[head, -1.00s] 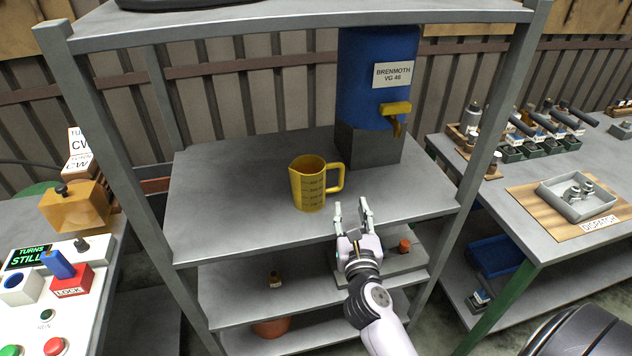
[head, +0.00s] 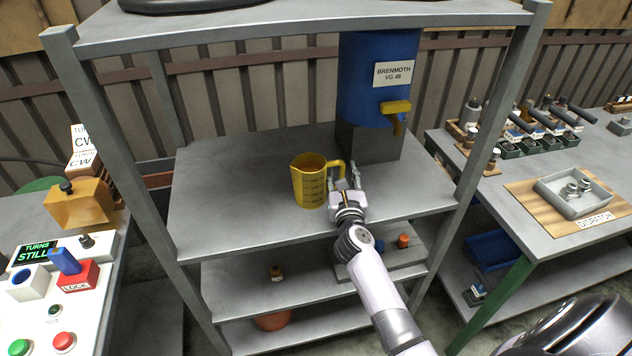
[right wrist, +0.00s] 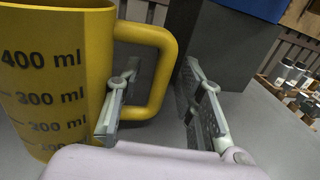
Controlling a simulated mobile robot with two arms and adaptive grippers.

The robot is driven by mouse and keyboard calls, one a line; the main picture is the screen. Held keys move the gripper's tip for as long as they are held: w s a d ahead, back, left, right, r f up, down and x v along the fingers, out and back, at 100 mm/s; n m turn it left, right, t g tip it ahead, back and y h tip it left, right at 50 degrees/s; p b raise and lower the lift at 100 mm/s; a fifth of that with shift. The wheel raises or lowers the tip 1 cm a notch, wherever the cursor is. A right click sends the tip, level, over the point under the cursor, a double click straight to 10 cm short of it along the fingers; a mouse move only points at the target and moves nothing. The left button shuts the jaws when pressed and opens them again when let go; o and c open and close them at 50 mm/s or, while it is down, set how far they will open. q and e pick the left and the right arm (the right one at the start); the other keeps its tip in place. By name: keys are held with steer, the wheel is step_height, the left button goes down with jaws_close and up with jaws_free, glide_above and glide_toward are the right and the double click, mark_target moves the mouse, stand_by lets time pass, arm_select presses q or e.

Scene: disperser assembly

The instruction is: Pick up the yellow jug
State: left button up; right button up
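The yellow jug (head: 309,184) stands upright on the upper grey shelf (head: 235,205), with its handle (head: 338,176) to the right. In the right wrist view the jug (right wrist: 52,85) fills the left side, showing ml marks. My right gripper (head: 343,186) is open at the handle. In the right wrist view its two fingers (right wrist: 160,105) are apart, with the outer part of the handle (right wrist: 165,75) between them. The left finger reaches into or in front of the handle opening; I see no clear grip. My left gripper is not in view.
A blue drum (head: 372,80) with a yellow tap (head: 396,108) sits on a grey block (head: 368,142) behind the jug. Shelf posts stand on both sides. A control panel (head: 60,290) is at left, a bench with a tray (head: 573,195) at right. The shelf left of the jug is clear.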

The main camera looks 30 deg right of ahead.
steer(key=shift+s+r, duration=0.1)
steer(key=shift+c, duration=0.2)
steer(key=shift+c, duration=0.8)
jaws_close()
